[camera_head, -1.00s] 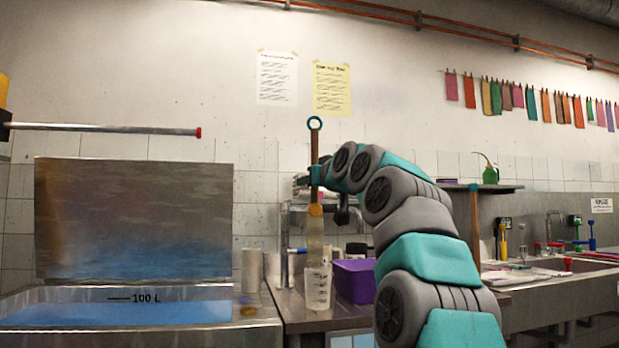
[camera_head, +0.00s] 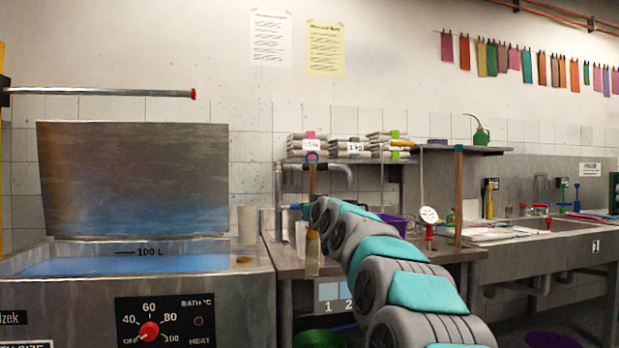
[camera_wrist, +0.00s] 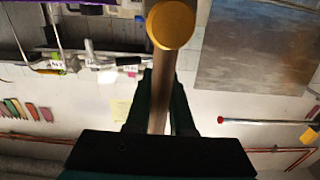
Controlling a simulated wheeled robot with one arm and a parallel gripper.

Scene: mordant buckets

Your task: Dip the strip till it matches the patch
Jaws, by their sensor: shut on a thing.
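My gripper (camera_head: 306,211) is shut on an upright wooden stick (camera_head: 312,180) with a teal ring at its top. A pale beige strip (camera_head: 313,258) hangs from the stick's lower end, in front of the bench edge. In the wrist view the stick (camera_wrist: 160,85) runs between my dark fingers, and a gold disc (camera_wrist: 171,25) covers what lies beyond it. Two pale blue patches marked 1 and 2 (camera_head: 334,292) show on the bench front, just right of the strip. The steel bath (camera_head: 215,258), marked 100 L, holds blue liquid at left.
The bath's front carries a heat dial (camera_head: 149,331). A steel pipe with a red tip (camera_head: 110,92) extends above the bath. Stacked cloth bundles (camera_head: 350,148) lie on a shelf behind my arm. A purple tub (camera_head: 390,225) is partly hidden by my arm. A sink counter (camera_head: 540,240) stands at right.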

